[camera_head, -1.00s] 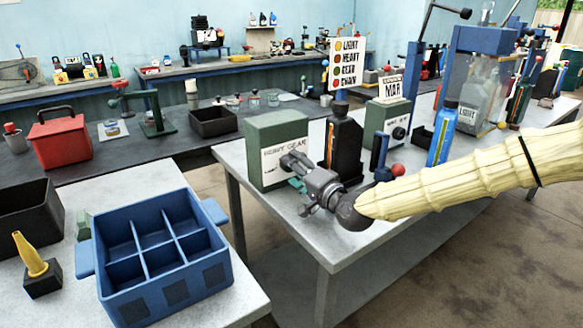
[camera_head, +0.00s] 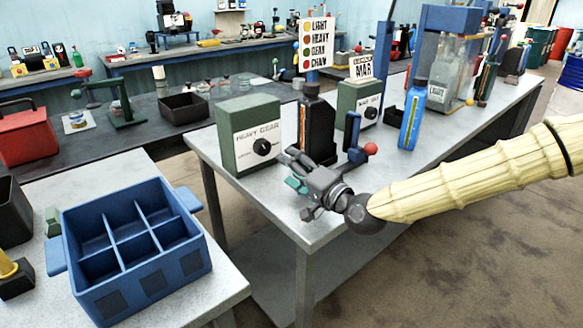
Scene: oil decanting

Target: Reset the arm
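My arm in a pale ribbed sleeve (camera_head: 470,185) reaches in from the right edge. My gripper (camera_head: 294,178) is at its end, over the front-left part of the grey bench, and points up and left. Nothing is plainly held in it. A small teal piece (camera_head: 296,185) shows beside the fingers.
A blue lever stand with a red knob (camera_head: 370,149) and a blue bottle (camera_head: 412,115) stand near the arm. A blue divided crate (camera_head: 140,290) sits on the front-left table. A colour sign (camera_head: 315,45) stands behind. Open floor lies at the lower right.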

